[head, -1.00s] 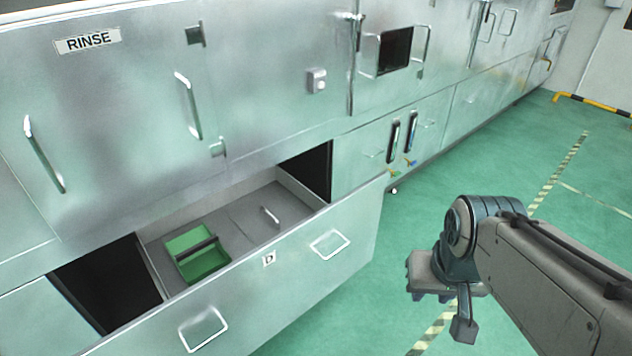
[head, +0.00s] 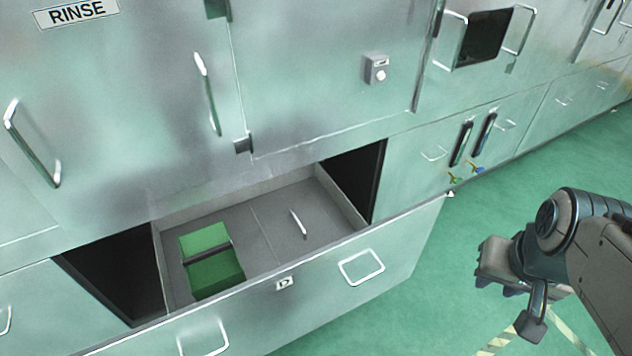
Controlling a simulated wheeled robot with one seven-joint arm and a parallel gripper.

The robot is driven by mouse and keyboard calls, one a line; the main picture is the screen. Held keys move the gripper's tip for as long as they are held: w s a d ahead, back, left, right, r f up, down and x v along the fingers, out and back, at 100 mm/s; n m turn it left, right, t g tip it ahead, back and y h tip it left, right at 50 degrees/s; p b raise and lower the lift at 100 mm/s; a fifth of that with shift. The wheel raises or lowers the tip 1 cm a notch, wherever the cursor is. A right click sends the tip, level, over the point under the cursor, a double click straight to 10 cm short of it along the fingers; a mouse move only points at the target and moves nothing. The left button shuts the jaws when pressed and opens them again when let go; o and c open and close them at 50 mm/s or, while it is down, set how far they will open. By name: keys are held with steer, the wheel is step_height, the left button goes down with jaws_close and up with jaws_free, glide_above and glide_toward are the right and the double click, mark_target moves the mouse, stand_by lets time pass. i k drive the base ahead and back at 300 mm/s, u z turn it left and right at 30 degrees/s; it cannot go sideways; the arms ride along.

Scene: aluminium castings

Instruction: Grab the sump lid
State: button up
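An open drawer marked D (head: 330,312) stands out from the metal cabinet. Inside it, on the right, is a flat grey panel (head: 268,212) with a small upright-looking bar handle (head: 298,224); this looks like the sump lid. A thin seam marks its left side. A green open box (head: 208,240) with a dark bar across it sits to its left in the drawer. My gripper (head: 500,288) is at the right, outside the drawer and well apart from the panel, over the green floor. Its fingers are partly hidden, so its opening is unclear.
The drawer front with its loop handles (head: 361,267) stands between my gripper and the panel. Cabinet doors marked RINSE (head: 77,12) rise above the drawer. Dark openings (head: 110,282) flank it.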

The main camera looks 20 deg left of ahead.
mark_target(294, 225)
steer(key=u, duration=0.75)
steer(key=i, duration=0.9)
steer(key=u, duration=0.9)
